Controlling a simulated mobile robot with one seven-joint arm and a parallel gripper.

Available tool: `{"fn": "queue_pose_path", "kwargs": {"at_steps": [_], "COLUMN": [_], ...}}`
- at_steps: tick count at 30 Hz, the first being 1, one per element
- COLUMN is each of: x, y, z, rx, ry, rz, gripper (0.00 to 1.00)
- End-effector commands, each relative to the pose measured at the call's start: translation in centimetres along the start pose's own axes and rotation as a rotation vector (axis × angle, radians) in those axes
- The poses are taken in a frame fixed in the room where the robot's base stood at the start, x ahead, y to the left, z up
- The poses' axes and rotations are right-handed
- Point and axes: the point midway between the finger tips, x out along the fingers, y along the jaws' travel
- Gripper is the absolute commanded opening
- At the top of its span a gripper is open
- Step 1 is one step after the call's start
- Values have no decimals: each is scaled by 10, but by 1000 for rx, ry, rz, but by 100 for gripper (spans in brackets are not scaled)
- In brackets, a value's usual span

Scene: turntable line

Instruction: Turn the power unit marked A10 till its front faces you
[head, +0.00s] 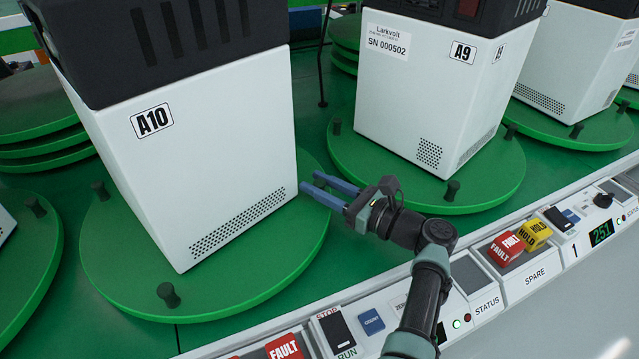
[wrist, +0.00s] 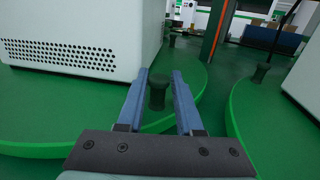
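The power unit marked A10 (head: 215,165) is a white box with a black slotted top. It stands on a green turntable (head: 120,270) with dark pegs at its rim (head: 168,294). Its broad visible face has the A10 label and a vent patch low at the right, and is turned somewhat to the right. I cannot tell whether it is the front. My gripper (head: 313,182) is open at the turntable's right side, beside the unit's lower right corner. In the wrist view a peg (wrist: 158,92) shows between the blue fingers, with gaps on both sides.
The A9 unit (head: 430,85) stands on the neighbouring turntable (head: 375,165) at right, which has its own pegs. A control rail with FAULT (head: 505,248) and HOLD (head: 535,234) buttons, switches and displays runs along the front. Stacked green discs (head: 40,120) lie at far left.

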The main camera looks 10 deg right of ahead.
Motion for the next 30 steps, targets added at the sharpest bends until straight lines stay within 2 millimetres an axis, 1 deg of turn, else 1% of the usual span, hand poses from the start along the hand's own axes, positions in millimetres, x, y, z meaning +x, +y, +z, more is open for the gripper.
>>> {"fn": "queue_pose_path", "kwargs": {"at_steps": [1,2,13,17,20,30], "x": [0,0,2,-4,-20,-96], "y": [2,2,4,3,2,-1], "z": [0,0,0,1,2,1], "rx": [1,0,0,0,1,1], "ry": [1,1,0,0,0,-1], "rz": [6,6,13,12,8,-1], "gripper": [52,55,55,55,55,55]}}
